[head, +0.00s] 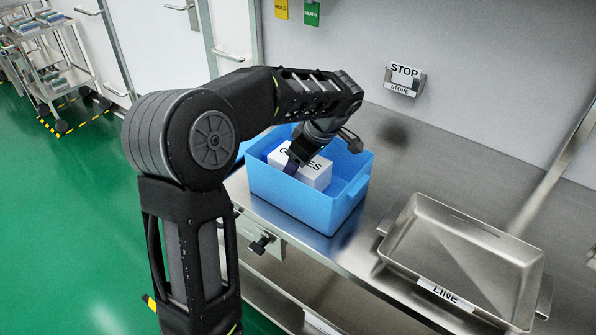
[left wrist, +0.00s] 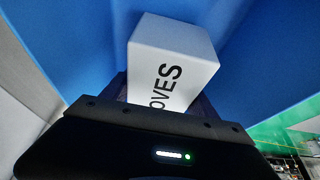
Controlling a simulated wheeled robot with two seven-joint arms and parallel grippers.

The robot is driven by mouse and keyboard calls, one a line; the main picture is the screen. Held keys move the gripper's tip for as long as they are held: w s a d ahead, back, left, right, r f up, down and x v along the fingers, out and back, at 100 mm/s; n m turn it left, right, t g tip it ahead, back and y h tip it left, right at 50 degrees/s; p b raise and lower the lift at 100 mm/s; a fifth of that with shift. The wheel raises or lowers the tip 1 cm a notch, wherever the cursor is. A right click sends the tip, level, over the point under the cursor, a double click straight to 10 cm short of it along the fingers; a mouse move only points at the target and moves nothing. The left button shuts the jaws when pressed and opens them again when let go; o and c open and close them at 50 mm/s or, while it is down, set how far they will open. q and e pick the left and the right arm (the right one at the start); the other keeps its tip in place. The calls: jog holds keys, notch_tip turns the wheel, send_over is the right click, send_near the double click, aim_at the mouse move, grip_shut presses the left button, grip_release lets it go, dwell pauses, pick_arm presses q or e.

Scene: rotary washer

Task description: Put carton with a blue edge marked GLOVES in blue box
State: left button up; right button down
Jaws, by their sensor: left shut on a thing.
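The white carton (head: 316,175) with black GLOVES lettering is inside the blue box (head: 345,205), which stands on the steel bench. My left gripper (head: 295,160) reaches down into the box and is shut on the carton, covering part of the lettering. In the left wrist view the carton (left wrist: 172,62) sits between the fingers, with blue box walls (left wrist: 75,50) around it. Its lower edges are hidden, so I cannot tell whether it touches the box floor. My right gripper is not in view.
A steel tray (head: 468,225) marked LINE stands on the bench (head: 395,175) at the right. A STOP/STORE card holder (head: 404,80) is on the wall behind. A trolley (head: 50,65) stands far left on the green floor. The bench between box and tray is clear.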

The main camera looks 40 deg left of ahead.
pick_arm(q)
jog(key=shift+f, duration=0.9)
jog(key=shift+f, duration=0.15)
jog(key=o, duration=1.7)
